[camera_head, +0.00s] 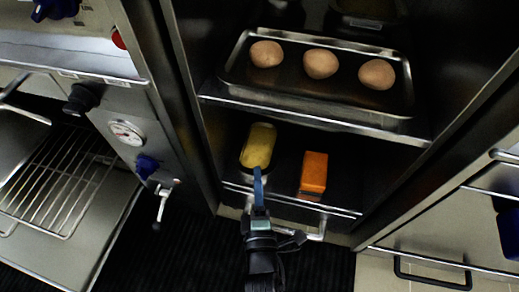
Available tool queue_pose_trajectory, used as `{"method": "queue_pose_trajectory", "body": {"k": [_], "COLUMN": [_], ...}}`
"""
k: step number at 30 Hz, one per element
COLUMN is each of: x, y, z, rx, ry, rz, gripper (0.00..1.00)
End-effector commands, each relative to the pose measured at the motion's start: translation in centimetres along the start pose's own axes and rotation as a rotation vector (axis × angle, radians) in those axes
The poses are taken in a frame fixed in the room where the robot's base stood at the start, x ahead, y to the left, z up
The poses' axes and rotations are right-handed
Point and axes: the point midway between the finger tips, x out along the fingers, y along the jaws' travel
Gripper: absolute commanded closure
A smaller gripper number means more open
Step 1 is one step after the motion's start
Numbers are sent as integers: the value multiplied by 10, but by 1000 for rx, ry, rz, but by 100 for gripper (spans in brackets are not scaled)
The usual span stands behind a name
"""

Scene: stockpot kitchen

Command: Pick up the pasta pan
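A small pan with yellow contents (259,145), which looks like the pasta pan, stands on the lower shelf of the open cabinet, left of an orange block. A narrow blue piece (258,184), seemingly its handle, points from the pan toward me. My gripper (259,211) is just in front of the shelf, at the near end of this blue piece. It overlaps the piece in the picture. The fingers are too small and dark to tell whether they are apart or closed on it.
An orange block (313,174) lies close to the right on the same shelf. A metal tray (236,73) with three round brown pieces sits on the shelf above. Cabinet walls bound both sides. An oven with a wire rack (58,185) is at left.

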Motion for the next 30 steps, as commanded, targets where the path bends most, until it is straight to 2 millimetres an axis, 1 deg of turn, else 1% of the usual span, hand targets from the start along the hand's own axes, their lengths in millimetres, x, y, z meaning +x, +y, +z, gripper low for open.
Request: {"method": "queue_pose_trajectory", "body": {"k": [1,5,6,30], "x": [0,0,0,0], "y": [0,0,0,0], "z": [0,0,0,0], "rx": [0,0,0,1], "ry": [0,0,0,0], "rz": [0,0,0,0], "gripper": [69,92,100,100]}}
